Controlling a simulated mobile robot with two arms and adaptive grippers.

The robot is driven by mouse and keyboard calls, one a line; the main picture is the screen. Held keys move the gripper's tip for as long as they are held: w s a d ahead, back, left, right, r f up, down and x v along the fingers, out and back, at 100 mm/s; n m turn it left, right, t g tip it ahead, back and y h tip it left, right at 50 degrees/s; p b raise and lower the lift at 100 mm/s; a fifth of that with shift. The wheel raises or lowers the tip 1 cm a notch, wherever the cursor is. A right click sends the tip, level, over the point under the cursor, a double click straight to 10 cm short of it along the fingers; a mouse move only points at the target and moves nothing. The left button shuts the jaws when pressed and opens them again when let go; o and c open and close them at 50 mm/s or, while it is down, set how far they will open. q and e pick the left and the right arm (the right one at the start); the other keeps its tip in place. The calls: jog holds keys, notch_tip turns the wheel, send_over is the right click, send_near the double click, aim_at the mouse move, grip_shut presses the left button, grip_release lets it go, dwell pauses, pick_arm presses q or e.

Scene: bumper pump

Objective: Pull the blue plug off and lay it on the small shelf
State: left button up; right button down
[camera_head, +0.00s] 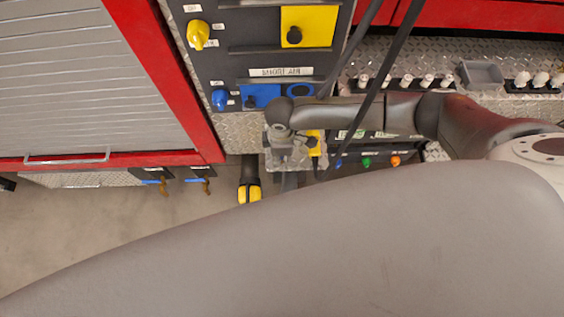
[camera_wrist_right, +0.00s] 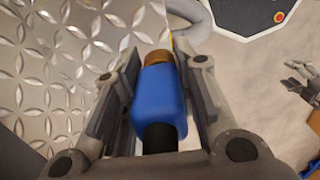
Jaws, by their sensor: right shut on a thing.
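In the right wrist view, the blue plug (camera_wrist_right: 160,97) has a brass end and a black cable end; it lies between the two fingers of my right gripper (camera_wrist_right: 155,60), which is shut on it. In the head view my right gripper (camera_head: 288,155) points down just below the black panel, and the plug cannot be made out there. A small light-edged shelf (camera_head: 269,161) appears around and under the gripper; I cannot tell whether they touch. A grey finger-like shape, perhaps my left gripper (camera_wrist_right: 304,80), shows small at the right edge of the wrist view; its opening is unclear.
The black panel (camera_head: 232,66) carries a yellow plate (camera_head: 308,22), a blue plate (camera_head: 258,93), a yellow lever (camera_head: 198,33) and a blue lever (camera_head: 219,99). Dark hoses (camera_head: 385,65) hang across its right side. A grey tray (camera_head: 482,74) is at right. Floor (camera_head: 110,220) is open at lower left.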

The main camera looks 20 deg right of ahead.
jog(key=w+b, duration=0.2)
jog(key=w+d+f+b, duration=0.1)
jog(key=w+b, duration=0.1)
jog(key=w+f+b, duration=0.1)
jog(key=w, duration=0.1)
jog(key=shift+d+f+b, duration=0.15)
jog(key=shift+d+b, duration=0.2)
jog(key=shift+b, duration=0.05)
jog(key=shift+f+b, duration=0.5)
jog(key=shift+f, duration=0.95)
jog(key=c, duration=1.1)
grip_release()
jog(key=shift+s, duration=0.1)
jog(key=shift+o, duration=0.2)
notch_tip(320, 180, up, 12)
jog(key=shift+a, duration=0.15)
